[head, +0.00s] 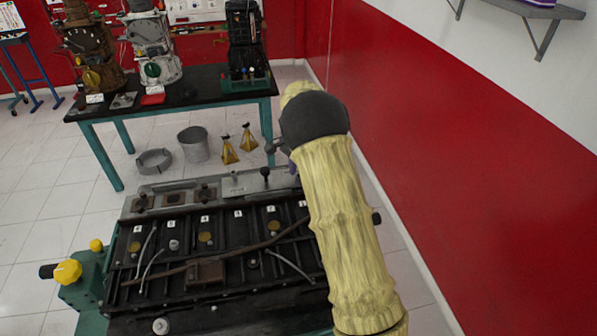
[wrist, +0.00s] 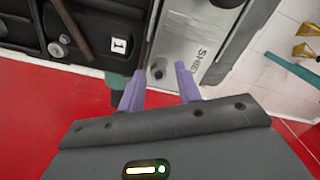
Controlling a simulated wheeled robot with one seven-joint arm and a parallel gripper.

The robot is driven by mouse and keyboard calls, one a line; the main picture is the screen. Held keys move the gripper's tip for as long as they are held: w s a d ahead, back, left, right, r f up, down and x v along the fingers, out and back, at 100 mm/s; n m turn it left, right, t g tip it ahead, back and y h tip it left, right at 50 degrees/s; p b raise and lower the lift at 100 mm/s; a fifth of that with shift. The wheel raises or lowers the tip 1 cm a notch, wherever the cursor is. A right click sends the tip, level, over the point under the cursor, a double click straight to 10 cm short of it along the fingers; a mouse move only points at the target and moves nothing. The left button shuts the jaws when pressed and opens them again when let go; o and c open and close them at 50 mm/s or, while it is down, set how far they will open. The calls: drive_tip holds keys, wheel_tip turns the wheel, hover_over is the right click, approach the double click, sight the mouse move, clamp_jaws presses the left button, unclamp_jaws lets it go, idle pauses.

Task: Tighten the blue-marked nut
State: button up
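The black engine block (head: 210,245) lies on a green stand in the head view, with numbered white labels along its top. My gripper (wrist: 159,80) shows two purple fingers, apart and empty, over the engine's end in the wrist view. A small round metal fastener (wrist: 157,73) shows between the fingertips, apart from both. No blue mark can be made out on it or on any other nut. In the head view my arm hides the engine's right end and most of my gripper; only a bit of purple shows beside the arm.
A silver plate (wrist: 185,45) with lettering lies along the engine's edge. Behind stands a table (head: 190,93) with several engine trainers. A grey bucket (head: 193,145) and yellow jack stands (head: 229,152) are on the floor. A red wall (head: 450,150) runs close along the right.

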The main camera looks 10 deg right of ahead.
idle(0.3)
wheel_tip(320, 180, up, 17)
drive_tip(key=b, duration=0.3)
drive_tip(key=shift+r, duration=0.15)
drive_tip(key=shift+s, duration=0.1)
drive_tip(key=s+f+n+t, duration=0.1)
drive_tip(key=s+f+n, duration=0.3)
drive_tip(key=s, duration=0.6)
drive_tip(key=s+f+n+b, duration=0.1)
drive_tip(key=s+f+n, duration=0.3)
drive_tip(key=s+f, duration=0.3)
drive_tip(key=s+f+n+t, duration=0.1)
drive_tip(key=s+f+n, duration=0.3)
drive_tip(key=s, duration=0.8)
drive_tip(key=shift+s+d+f+t+b, duration=0.1)
drive_tip(key=shift+s+f+t+b, duration=0.25)
drive_tip(key=shift+f, duration=0.3)
drive_tip(key=shift+w, duration=0.1)
